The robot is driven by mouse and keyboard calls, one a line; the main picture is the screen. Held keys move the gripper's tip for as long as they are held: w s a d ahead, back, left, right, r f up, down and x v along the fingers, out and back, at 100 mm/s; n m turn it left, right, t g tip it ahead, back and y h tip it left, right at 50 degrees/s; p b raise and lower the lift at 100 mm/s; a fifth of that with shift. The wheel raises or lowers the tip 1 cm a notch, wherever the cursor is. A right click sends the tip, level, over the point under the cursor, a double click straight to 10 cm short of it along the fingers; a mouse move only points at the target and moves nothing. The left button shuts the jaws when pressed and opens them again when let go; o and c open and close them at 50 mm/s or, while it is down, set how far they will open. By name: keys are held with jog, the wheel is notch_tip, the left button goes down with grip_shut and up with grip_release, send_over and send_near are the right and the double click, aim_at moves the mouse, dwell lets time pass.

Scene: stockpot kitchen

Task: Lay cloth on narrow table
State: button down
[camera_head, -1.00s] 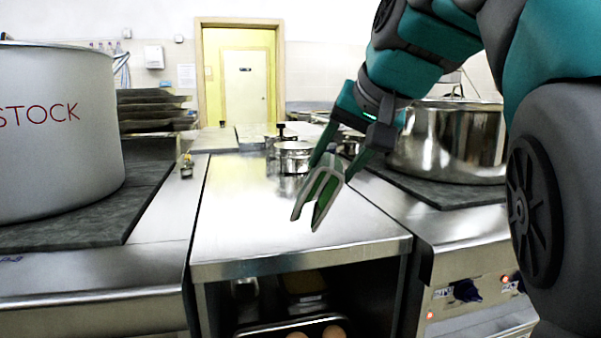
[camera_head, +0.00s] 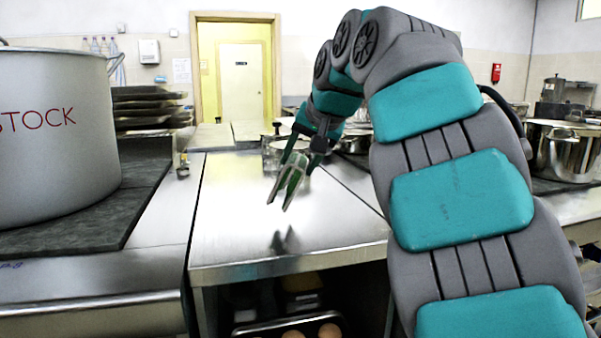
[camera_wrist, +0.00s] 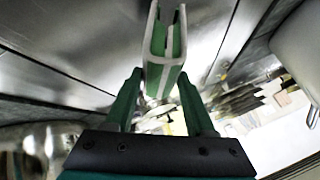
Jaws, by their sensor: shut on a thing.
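The narrow table (camera_head: 235,225) is a bare steel counter between two cooking units. The cloth hangs over its middle, apart from the top, with a dark reflection on the steel below it.
A shiny pot (camera_head: 565,155) stands at the right. Egg-like things (camera_head: 328,330) sit on a shelf below. The table's front half is clear.

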jog(key=shift+f, duration=1.45)
jog(key=shift+c, duration=1.1)
grip_release()
jog(key=shift+r, duration=0.1)
jog(key=v, duration=1.2)
jog(key=shift+d, duration=0.1)
